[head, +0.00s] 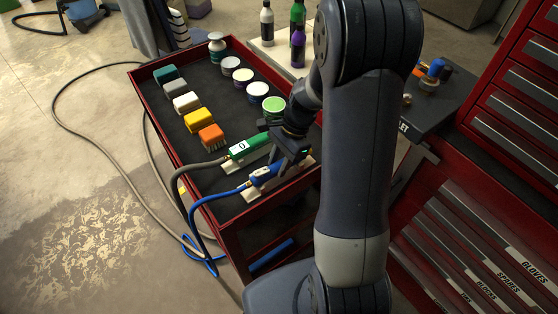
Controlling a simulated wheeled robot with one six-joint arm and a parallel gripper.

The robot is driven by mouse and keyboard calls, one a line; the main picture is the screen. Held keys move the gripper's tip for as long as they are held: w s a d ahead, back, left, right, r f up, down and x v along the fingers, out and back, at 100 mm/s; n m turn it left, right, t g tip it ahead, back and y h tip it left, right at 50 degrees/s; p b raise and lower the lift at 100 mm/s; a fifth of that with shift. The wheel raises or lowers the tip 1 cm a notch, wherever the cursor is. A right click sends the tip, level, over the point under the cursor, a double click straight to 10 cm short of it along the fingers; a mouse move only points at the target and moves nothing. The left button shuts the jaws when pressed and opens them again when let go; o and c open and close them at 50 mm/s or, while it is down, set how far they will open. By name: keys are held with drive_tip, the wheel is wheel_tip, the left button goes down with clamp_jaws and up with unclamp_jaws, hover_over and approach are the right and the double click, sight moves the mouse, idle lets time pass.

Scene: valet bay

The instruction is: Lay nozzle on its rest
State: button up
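A blue nozzle (263,174) with a blue hose lies at the near right corner of the red cart's top, over a pale rest (256,194). I cannot tell whether it is fully seated there. A green nozzle (241,149) with a white label and a grey-brown hose lies just behind it, roughly parallel. My gripper (284,163) points down at the right end of the blue nozzle, touching it or very close. Its fingertips are small and partly hidden, so I cannot tell whether they are closed on the nozzle.
The red cart (226,198) also carries several coloured brushes or sponges (187,102) and several round tins (258,91). The blue hose (196,234) hangs over its near left edge. A red drawer cabinet (480,225) stands at the right. Bottles (298,45) stand behind.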

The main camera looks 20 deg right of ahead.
drive_tip(key=o, duration=0.4)
drive_tip(key=shift+r+p, duration=0.4)
drive_tip(key=shift+r, duration=0.2)
drive_tip(key=v, duration=1.1)
drive_tip(key=shift+d+r, duration=0.15)
drive_tip(key=shift+r, duration=0.25)
